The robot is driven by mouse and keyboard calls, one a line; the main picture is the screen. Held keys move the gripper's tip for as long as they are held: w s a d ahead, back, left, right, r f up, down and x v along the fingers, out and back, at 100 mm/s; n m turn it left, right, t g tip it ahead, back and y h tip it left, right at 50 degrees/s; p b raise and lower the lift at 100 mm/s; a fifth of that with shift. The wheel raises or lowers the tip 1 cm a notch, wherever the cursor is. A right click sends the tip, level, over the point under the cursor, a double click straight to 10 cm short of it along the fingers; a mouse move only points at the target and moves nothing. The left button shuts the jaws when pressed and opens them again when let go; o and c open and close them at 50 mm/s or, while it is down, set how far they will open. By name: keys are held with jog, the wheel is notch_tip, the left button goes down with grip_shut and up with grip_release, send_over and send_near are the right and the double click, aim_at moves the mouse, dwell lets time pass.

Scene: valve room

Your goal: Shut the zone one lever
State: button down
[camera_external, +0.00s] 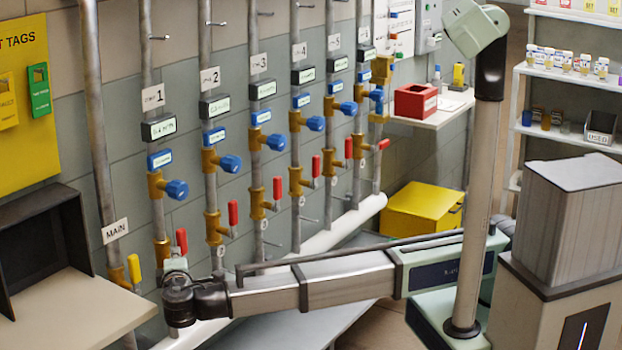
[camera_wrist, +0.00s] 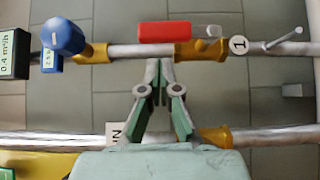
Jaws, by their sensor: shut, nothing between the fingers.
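The zone one lever has a red grip (camera_wrist: 164,32) and runs parallel to its pipe in the wrist view. Its brass valve body (camera_wrist: 200,50) is beside a round tag marked 1 (camera_wrist: 238,45). In the external view, the red grip (camera_external: 181,240) stands upright on the leftmost numbered pipe. My gripper (camera_wrist: 159,66) is shut and empty. Its fingertips overlap the pipe's lower edge in the wrist view, just below the red grip in the picture; I cannot tell whether they touch the pipe. In the external view, my gripper (camera_external: 175,266) is just below the grip and partly hides the valve.
A blue knob (camera_wrist: 64,37) and a flow meter (camera_wrist: 13,51) are on the same pipe. The main pipe with a yellow lever (camera_external: 134,268) stands left. Similar pipes with red levers (camera_external: 233,212) stand right. A beige bench (camera_external: 75,310) is at lower left.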

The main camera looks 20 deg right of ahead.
aim_at(182, 249)
jog(key=shift+w+d, duration=0.15)
jog(key=shift+w, duration=0.9)
jog(key=shift+w+d, duration=0.1)
jog(key=shift+w, duration=0.95)
